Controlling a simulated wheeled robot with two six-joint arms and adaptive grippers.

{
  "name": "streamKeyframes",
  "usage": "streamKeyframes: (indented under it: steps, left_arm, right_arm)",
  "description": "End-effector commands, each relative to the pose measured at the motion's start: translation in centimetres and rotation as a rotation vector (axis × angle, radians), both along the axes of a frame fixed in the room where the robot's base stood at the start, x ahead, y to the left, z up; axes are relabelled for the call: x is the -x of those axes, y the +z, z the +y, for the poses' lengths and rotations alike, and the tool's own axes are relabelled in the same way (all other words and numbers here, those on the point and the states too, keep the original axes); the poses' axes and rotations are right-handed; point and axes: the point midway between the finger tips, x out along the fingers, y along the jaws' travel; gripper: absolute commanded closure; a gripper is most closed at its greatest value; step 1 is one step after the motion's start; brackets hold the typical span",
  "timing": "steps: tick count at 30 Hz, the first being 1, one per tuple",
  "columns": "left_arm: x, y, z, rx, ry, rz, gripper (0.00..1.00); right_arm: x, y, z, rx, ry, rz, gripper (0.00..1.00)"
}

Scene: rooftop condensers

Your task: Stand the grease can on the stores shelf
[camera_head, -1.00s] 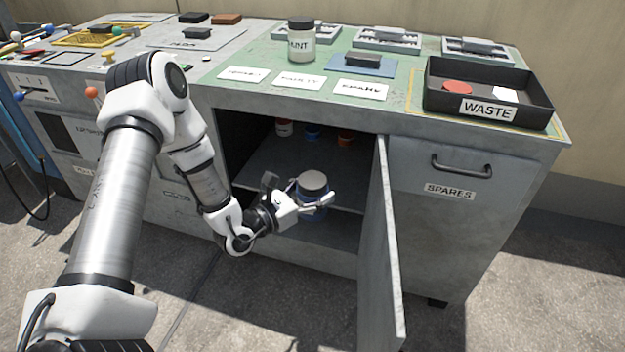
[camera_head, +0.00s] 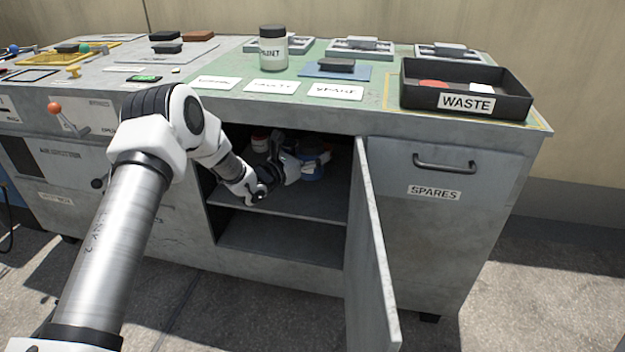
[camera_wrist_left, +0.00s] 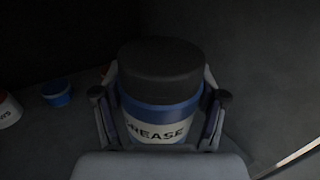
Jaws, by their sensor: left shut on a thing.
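The grease can (camera_head: 314,168), blue with a white label reading "GREASE" and a dark lid, is upright inside the open cabinet, over the stores shelf (camera_head: 300,207). My left gripper (camera_head: 306,162) is shut on it. In the left wrist view the can (camera_wrist_left: 162,85) sits between the two fingers (camera_wrist_left: 160,112), one on each side. I cannot tell whether the can's base touches the shelf; the gripper hides part of it in the head view. My right gripper is not in view.
A red-and-white container (camera_head: 260,144) stands further left on the shelf. A blue container (camera_wrist_left: 57,94) shows at left in the left wrist view. The open door (camera_head: 372,250) stands out to the right. The worktop (camera_head: 215,98) is above the opening.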

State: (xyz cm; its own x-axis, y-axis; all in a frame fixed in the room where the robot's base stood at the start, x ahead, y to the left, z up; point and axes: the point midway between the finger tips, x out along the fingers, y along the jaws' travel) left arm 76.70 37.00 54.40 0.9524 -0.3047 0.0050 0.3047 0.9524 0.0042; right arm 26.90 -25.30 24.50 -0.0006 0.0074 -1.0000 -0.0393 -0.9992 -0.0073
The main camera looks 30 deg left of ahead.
Motion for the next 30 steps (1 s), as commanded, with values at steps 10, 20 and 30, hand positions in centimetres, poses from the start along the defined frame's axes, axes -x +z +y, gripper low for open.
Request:
streamKeyframes:
  steps: [10,20,30]
  left_arm:
    - [0.3,-6.1,-0.1,0.002,0.000,0.008,0.79]
    - [-0.1,-6.6,0.0,0.001,0.000,0.006,0.79]
    - [-0.1,-6.7,0.0,0.002,0.000,0.007,0.04]
  right_arm:
    - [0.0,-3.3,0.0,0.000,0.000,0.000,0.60]
    - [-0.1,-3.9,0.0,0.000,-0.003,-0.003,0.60]
    - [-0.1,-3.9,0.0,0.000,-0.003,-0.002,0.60]
